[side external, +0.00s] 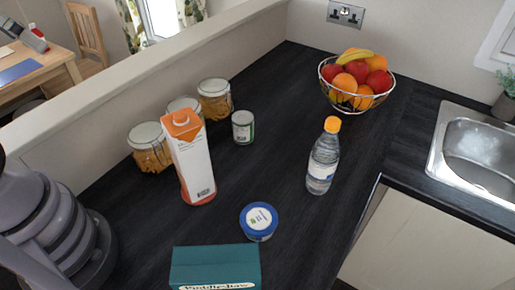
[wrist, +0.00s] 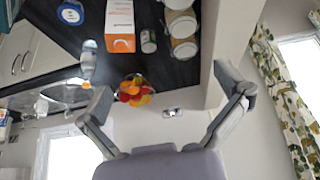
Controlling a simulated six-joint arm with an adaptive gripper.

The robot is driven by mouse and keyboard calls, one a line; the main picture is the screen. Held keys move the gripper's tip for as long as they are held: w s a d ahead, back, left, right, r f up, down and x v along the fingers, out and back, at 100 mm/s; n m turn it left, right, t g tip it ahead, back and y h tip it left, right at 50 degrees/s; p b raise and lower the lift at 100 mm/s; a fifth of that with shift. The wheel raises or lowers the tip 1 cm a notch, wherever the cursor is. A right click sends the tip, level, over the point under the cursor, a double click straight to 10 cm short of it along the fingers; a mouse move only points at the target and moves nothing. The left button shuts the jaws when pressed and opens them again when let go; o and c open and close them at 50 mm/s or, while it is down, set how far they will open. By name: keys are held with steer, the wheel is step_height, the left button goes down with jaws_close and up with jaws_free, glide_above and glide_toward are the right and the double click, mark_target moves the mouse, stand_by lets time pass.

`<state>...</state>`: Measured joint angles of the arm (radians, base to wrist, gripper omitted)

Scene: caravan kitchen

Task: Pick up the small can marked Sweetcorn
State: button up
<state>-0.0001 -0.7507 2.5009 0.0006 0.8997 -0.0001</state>
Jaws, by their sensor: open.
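A small can (side external: 243,127) with a pale and green label stands upright on the dark worktop (side external: 285,120), beside the glass jars and behind the carton; its lettering is too small to read. In the wrist view the can (wrist: 148,41) shows near the top middle, between the carton and the jars. My gripper (wrist: 164,86) has its two fingers spread wide with nothing between them. It is well away from the can and touches nothing visible. In the side external view the gripper is out of frame.
Jars (side external: 151,148) and an orange-and-white carton (side external: 190,160) crowd the can's left side. A blue-lidded tub (side external: 259,220), teal box (side external: 215,266), water bottle (side external: 323,160) and fruit bowl (side external: 357,85) stand around. A sink (side external: 480,145) is right. Worktop right of the can is clear.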

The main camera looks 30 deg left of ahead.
steer(key=w+a+f+m+g+y, duration=0.1)
steer(key=w+a+m+y, duration=0.1)
steer(key=w+m, duration=0.3)
steer(key=w+a+f+m+y, duration=0.1)
steer(key=w+a+m+y, duration=0.1)
steer(key=w, duration=0.6)
steer(key=m+t, duration=0.2)
steer(key=m, duration=1.6)
glide_above(243, 125)
steer(key=s+a, duration=0.2)
steer(key=a, duration=0.4)
step_height(243, 125, down, 18)
steer(key=f, duration=0.1)
steer(key=d+f+m, duration=0.1)
steer(key=f+m, duration=0.1)
steer(key=f, duration=0.1)
steer(key=d+f+m+h, duration=0.1)
steer(key=d+f+m, duration=0.1)
steer(key=f, duration=0.2)
steer(key=w+d+f+m, duration=0.1)
steer(key=d+f+m, duration=0.1)
steer(key=f, duration=0.2)
steer(key=shift+d+g, duration=0.15)
steer(key=shift+g, duration=0.15)
steer(key=shift+m, duration=0.3)
steer(key=x, duration=0.7)
steer(key=shift+d+f, duration=0.25)
steer(key=shift+f, duration=0.15)
steer(key=shift+h, duration=0.3)
steer(key=c, duration=1.3)
